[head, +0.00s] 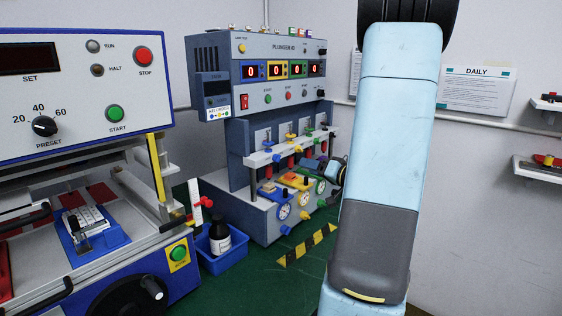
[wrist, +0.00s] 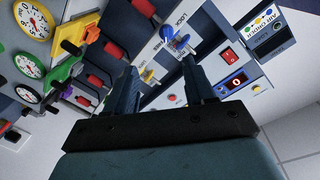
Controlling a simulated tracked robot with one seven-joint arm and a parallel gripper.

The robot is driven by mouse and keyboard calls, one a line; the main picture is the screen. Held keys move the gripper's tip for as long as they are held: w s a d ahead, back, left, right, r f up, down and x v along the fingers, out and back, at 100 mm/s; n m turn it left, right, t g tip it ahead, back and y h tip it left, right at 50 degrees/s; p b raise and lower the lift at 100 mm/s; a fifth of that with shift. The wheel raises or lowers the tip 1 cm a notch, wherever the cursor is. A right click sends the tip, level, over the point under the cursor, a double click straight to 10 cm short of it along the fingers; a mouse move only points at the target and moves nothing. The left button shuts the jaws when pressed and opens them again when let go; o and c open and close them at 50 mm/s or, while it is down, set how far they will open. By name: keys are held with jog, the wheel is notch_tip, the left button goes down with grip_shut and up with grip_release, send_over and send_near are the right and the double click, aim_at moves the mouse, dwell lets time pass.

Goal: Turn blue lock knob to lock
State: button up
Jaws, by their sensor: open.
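The blue lock knob (wrist: 179,42) shows in the wrist view on the white rail, by the printed word LOCK. Another small blue part (wrist: 166,32) is beside it. In the head view the blue knob (head: 276,158) sits at the left end of the rail on the grey-blue plunger machine (head: 288,54). My gripper (wrist: 160,70) is open and empty in the wrist view. Its two dark fingers point toward the rail, and the blue knob appears just beyond the right fingertip. I see no clear contact.
A yellow knob (wrist: 150,76) is close to the left finger. Red plungers (wrist: 116,49) and round gauges (wrist: 31,19) lie to the left. A red switch (wrist: 228,56) is to the right. A blue bin (head: 222,258) with a dark bottle stands before the machine.

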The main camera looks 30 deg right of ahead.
aim_at(280, 159)
jog(key=shift+y, duration=0.7)
jog(key=x, duration=1.2)
jog(key=shift+w+a+f, duration=0.1)
jog(key=shift+w, duration=0.1)
jog(key=shift+c, duration=0.2)
grip_shut()
